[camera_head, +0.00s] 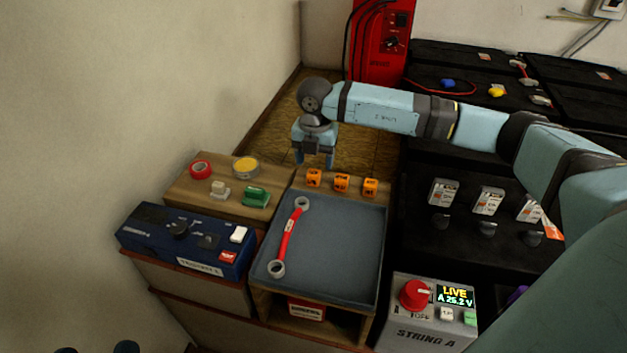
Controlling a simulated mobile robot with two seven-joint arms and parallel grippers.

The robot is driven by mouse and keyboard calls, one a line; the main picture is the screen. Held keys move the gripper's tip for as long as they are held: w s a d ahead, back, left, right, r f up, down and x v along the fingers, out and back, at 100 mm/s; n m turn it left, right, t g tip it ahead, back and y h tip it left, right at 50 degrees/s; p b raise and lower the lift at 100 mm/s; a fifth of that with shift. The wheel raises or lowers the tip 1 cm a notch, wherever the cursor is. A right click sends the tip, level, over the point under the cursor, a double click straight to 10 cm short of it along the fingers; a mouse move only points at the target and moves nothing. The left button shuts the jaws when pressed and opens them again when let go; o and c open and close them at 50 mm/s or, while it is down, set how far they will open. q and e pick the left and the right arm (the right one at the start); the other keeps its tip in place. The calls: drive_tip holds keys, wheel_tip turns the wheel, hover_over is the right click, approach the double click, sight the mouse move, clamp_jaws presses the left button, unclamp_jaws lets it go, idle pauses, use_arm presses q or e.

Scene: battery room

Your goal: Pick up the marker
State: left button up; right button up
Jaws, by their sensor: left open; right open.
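No pen-like marker is plain in the head view. Three small orange blocks with dark marks (342,183) stand in a row on the wooden ledge behind a grey tray (335,255); I cannot tell whether one is the marker. My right gripper (314,162) points down, open and empty, above the wooden surface behind the left orange block. Its arm reaches in from the right. What look like the two fingertips of my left gripper (97,350) show apart at the bottom left edge, away from the blocks; the rest is cut off.
A red link bar (288,236) lies in the tray. Left are red tape (201,169), a yellow-topped tin (245,167), a green block (256,196) and a blue case (185,240). A grey control box (425,310) stands front right, black batteries (460,165) behind. The tray's right half is clear.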

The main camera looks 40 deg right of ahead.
sight(314, 172)
wheel_tip(314, 172, down, 3)
drive_tip(key=shift+a+r+b, duration=0.15)
drive_tip(key=shift+b, duration=0.55)
wheel_tip(314, 172, down, 3)
drive_tip(key=shift+r+b, duration=0.15)
drive_tip(key=shift+b, duration=0.25)
use_arm(q)
drive_tip(key=shift+d+f+h, duration=0.25)
drive_tip(key=shift+f+h, duration=0.05)
drive_tip(key=shift+f, duration=0.1)
use_arm(e)
drive_tip(key=shift+r, duration=0.1)
drive_tip(key=c, duration=1)
